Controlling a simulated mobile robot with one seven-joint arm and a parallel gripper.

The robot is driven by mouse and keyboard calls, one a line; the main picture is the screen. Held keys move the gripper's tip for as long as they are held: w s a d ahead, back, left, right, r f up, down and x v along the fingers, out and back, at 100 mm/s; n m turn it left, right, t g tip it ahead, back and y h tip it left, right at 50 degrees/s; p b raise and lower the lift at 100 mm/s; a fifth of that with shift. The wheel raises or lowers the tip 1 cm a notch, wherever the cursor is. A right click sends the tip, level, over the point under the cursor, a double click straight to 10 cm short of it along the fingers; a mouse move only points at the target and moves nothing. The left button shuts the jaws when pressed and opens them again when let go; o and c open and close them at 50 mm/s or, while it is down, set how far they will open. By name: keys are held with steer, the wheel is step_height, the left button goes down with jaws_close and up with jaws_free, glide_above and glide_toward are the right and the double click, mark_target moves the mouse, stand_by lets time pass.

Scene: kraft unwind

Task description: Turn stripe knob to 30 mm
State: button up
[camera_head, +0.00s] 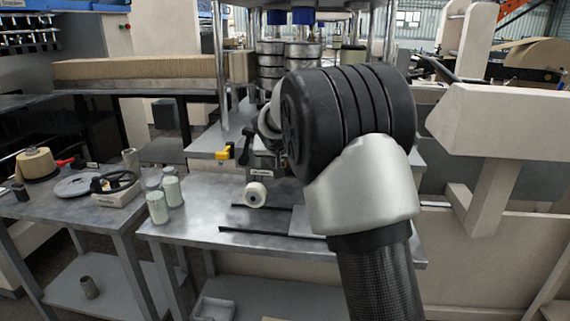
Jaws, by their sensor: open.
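My arm fills the centre right of the view and reaches away toward the back of the steel bench. My gripper (249,147) shows only in part as a small dark shape beyond the arm's wrist, above the bench; it is open and I see nothing held in it. I cannot pick out the stripe knob or its scale for certain. The area right behind my gripper and arm is hidden. A small label plate (259,173) shows just below my gripper, too small to read.
The steel bench (180,235) carries a cream roll (255,195), pale green-grey bottles (157,207) and dark bars (270,233). A yellow-tipped part (222,153) sits left of my gripper. A side table at left holds a brown spool (36,163). A beige machine frame (500,120) stands at right.

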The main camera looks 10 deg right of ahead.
steer(key=c, duration=1)
steer(key=shift+c, duration=0.2)
steer(key=shift+a, duration=0.15)
steer(key=shift+w+a+f+n+h+b, duration=0.15)
steer(key=shift+n+h+b, duration=0.25)
steer(key=shift+h+b, duration=0.35)
steer(key=shift+a+n+g+h+b, duration=0.3)
steer(key=shift+n+g+h, duration=0.25)
steer(key=shift+h, duration=0.4)
steer(key=shift+w+a+f+n+h, duration=0.15)
steer(key=shift+n+h, duration=0.75)
steer(key=shift+h, duration=0.5)
steer(key=shift+s+a+f+n+h, duration=0.15)
steer(key=shift+n+h, duration=0.7)
steer(key=shift+h, duration=0.55)
steer(key=shift+w, duration=0.1)
